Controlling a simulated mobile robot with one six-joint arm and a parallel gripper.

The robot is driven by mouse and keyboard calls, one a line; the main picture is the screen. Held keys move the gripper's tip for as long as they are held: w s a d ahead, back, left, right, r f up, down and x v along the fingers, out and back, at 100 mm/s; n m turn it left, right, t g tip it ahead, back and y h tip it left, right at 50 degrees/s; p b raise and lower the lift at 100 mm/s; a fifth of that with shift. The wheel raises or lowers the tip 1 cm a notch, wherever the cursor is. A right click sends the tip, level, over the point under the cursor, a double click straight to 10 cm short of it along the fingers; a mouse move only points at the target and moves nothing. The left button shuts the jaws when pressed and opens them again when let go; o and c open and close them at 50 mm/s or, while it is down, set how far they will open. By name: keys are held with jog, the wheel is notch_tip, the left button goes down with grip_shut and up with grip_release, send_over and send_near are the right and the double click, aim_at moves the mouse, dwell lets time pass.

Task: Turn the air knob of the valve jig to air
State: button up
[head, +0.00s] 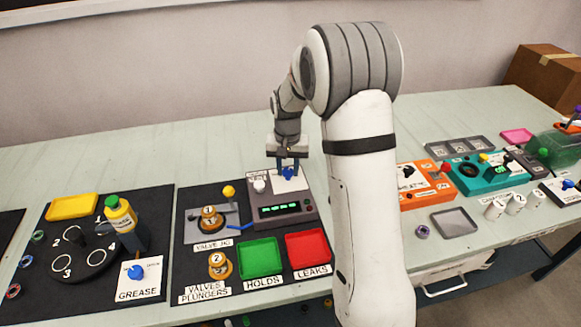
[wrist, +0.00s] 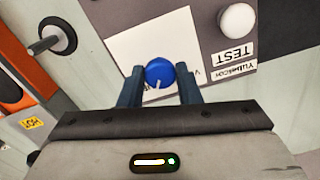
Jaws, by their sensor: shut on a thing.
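The air knob is a round blue knob with a white pointer line (wrist: 160,72). It sits on a white label plate (wrist: 130,45) on the grey valve jig box (head: 275,215). My gripper (wrist: 160,90) has its two dark blue fingers on either side of the knob and is shut on it. In the head view my gripper (head: 288,164) reaches down onto the knob (head: 288,174) at the back right of the box. The pointer line runs toward my gripper in the wrist view. The plate's lettering is mostly hidden, so I cannot read the setting.
A white TEST button (wrist: 237,20) is beside the plate. The box has a green-lit display (head: 280,209). The valve jig (head: 210,218) with a yellow-topped lever is to the left. Green (head: 260,258) and red (head: 307,249) trays lie in front. An orange device (head: 426,180) stands to the right.

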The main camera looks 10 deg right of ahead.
aim_at(288, 170)
jog(key=shift+w+r+m, duration=0.2)
jog(key=shift+m, duration=0.4)
dwell(0.3)
jog(key=o, duration=0.7)
jog(key=shift+c, duration=0.2)
jog(key=o, duration=0.3)
jog(key=shift+s+f, duration=0.1)
jog(key=shift+f, duration=0.05)
notch_tip(288, 170, up, 8)
jog(key=shift+f, duration=0.1)
